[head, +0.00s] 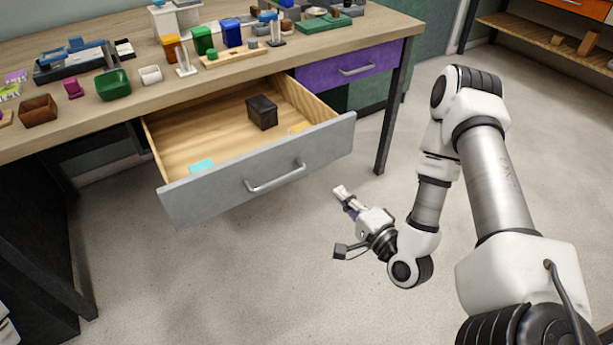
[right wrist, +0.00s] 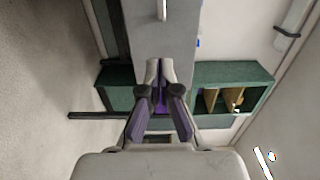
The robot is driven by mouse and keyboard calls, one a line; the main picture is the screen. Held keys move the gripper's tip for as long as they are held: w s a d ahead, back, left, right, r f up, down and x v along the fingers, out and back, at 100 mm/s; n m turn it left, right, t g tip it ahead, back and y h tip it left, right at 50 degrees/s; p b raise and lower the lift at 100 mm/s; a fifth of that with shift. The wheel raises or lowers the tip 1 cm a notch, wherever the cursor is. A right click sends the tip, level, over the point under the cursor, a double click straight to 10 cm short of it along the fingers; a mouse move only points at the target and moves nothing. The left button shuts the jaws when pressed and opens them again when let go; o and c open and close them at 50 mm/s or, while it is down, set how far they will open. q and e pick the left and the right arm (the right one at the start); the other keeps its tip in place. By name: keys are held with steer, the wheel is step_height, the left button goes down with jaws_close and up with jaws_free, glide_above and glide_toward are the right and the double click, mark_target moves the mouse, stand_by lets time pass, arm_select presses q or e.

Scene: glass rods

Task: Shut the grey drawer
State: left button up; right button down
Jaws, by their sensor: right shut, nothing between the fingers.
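The grey drawer (head: 258,180) is pulled well out from under the wooden table. Its bar handle (head: 275,178) is on the front. Inside are a dark brown box (head: 262,112), a flat cyan item (head: 201,166) and a yellowish item (head: 299,128) by the front panel. My right gripper (head: 341,191) is shut and empty, in front of and below the right end of the drawer front, apart from it in the head view. In the right wrist view the shut fingertips (right wrist: 160,72) point toward the grey front (right wrist: 182,35), with its handle (right wrist: 162,10) at the top edge. My left gripper is out of view.
A purple drawer (head: 350,69) right of the grey one is shut. The tabletop (head: 130,122) carries several small boxes, bins and blocks. A table leg (head: 393,110) stands right of the open drawer. The floor before the drawer is clear.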

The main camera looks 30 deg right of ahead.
mark_target(304, 156)
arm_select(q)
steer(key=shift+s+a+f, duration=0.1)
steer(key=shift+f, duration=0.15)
arm_select(e)
steer(key=w, duration=1.2)
steer(key=shift+w+a+r, duration=0.2)
steer(key=shift+w+a, duration=0.15)
steer(key=shift+w, duration=0.05)
arm_select(q)
steer(key=shift+b, duration=0.3)
arm_select(e)
steer(key=shift+w, duration=0.1)
